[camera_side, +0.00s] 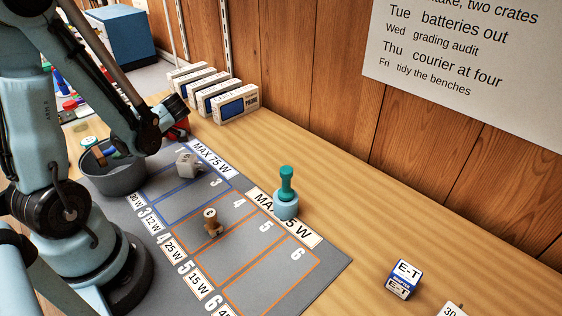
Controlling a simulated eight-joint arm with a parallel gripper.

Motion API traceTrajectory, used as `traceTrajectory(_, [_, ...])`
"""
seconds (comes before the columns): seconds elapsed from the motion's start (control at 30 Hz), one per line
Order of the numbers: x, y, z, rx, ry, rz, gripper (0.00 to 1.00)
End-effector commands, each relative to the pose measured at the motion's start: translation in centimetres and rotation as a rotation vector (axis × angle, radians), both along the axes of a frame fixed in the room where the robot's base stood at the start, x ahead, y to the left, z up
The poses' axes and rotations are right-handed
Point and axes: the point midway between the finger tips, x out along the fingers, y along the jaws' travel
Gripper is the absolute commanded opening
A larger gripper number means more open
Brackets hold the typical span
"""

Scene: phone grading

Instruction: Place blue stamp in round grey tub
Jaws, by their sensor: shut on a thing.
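The round grey tub (112,181) stands left of the mat, partly behind my arm; a brown piece (98,154) shows inside it. A stamp with a teal handle and pale blue base (286,204) stands upright on the right-hand MAX label, apart from my arm. I see no other clearly blue stamp. My gripper (176,112) seems to be the dark end beyond the tub's right side, mostly hidden by my arm. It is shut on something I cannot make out. A red object (182,132) shows beside it; I cannot tell whether they touch.
The grey mat (333,273) has numbered cells, with a small grey block (187,164) and a brown stamp (212,225) on it. White boxes (236,104) line the wall. A blue-and-white E-T box (404,279) stands at right. The wooden table between mat and wall is mostly clear.

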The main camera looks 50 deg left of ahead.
Motion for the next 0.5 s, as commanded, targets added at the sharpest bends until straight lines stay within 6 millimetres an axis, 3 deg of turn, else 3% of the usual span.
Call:
traceTrajectory(0.17, [0.0,0.0,0.02,0.0,0.0,0.0,0.0])
traceTrajectory(0.2, [0.0,0.0,0.02,0.0,0.0,0.0,0.35])
traceTrajectory(0.37, [0.0,0.0,0.02,0.0,0.0,0.0,0.59])
traceTrajectory(0.5, [0.0,-0.01,0.01,-0.001,0.0,0.001,0.59])
